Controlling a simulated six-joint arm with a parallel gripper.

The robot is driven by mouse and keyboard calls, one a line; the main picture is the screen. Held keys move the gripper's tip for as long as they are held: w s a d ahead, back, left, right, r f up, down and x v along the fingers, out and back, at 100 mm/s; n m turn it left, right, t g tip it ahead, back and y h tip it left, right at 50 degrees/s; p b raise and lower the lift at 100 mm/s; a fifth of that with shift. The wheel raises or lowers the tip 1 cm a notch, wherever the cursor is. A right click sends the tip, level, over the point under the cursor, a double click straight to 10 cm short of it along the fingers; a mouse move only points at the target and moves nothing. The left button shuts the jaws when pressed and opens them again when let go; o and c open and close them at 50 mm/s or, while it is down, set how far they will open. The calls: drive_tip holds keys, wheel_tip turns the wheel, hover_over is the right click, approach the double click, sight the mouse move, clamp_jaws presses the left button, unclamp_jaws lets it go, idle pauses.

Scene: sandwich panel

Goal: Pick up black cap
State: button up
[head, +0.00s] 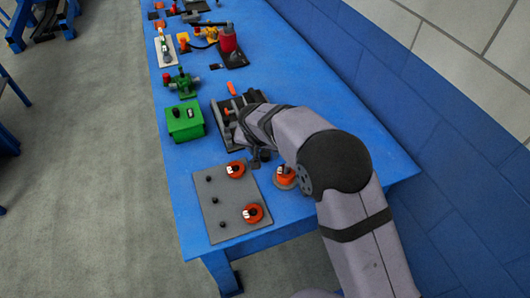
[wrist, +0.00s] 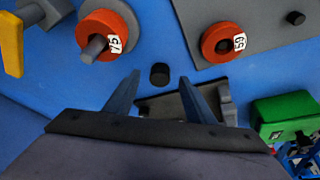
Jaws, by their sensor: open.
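A small black cap (wrist: 159,74) stands on the blue table in the wrist view, between and just beyond my fingertips. My gripper (wrist: 159,88) is open and empty, with one finger on each side of the cap's line; I see no contact. In the head view my gripper (head: 259,156) is small and dark below the wrist link, and I cannot make out the cap there.
A grey panel (head: 215,190) with black pegs and orange rings lies close by. Another orange ring piece (head: 286,176) stands right of it. A green box (head: 185,122) and a dark fixture (head: 228,122) are behind. Blue table (head: 300,85) is clear toward the wall.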

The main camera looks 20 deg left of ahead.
drive_tip(key=shift+x, duration=1.1)
drive_tip(key=c, duration=1.2)
drive_tip(key=shift+o, duration=0.2)
drive_tip(key=shift+r, duration=0.1)
